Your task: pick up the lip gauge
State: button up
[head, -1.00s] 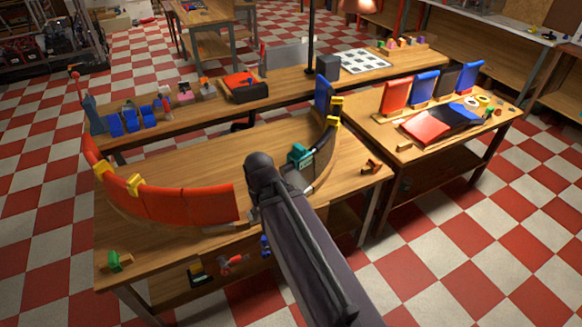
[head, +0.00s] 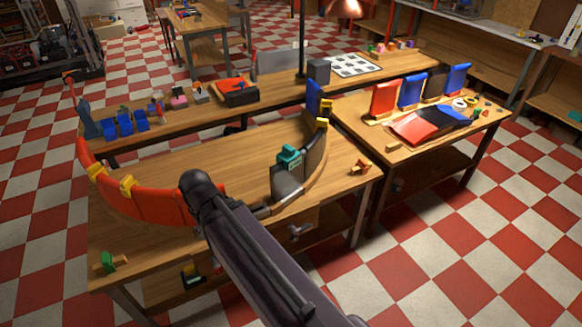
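A small teal device (head: 289,157) sits at the top edge of a dark curved wall panel (head: 299,178) on the front table. It may be the lip gauge, but it is too small to be sure. My dark arm rises from the bottom of the head view, and its rounded joint is left of the teal device, in front of the red curved wall (head: 150,200). I cannot make out my gripper or its fingers. My arm hides part of the table's front edge and the gap between the red and dark wall sections.
Yellow clamps (head: 127,186) sit on the red wall. A blue panel (head: 314,98) stands at the ring's back right. A green piece (head: 107,262) is at the table's front left corner. The right table (head: 425,150) holds red and blue panels. The ring's middle is clear.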

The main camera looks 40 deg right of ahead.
aim_at(291, 158)
jog(key=u, duration=0.1)
jog(key=k, duration=0.55)
jog(key=z, duration=1.1)
jog(key=i, duration=0.5)
jog(key=u, duration=0.15)
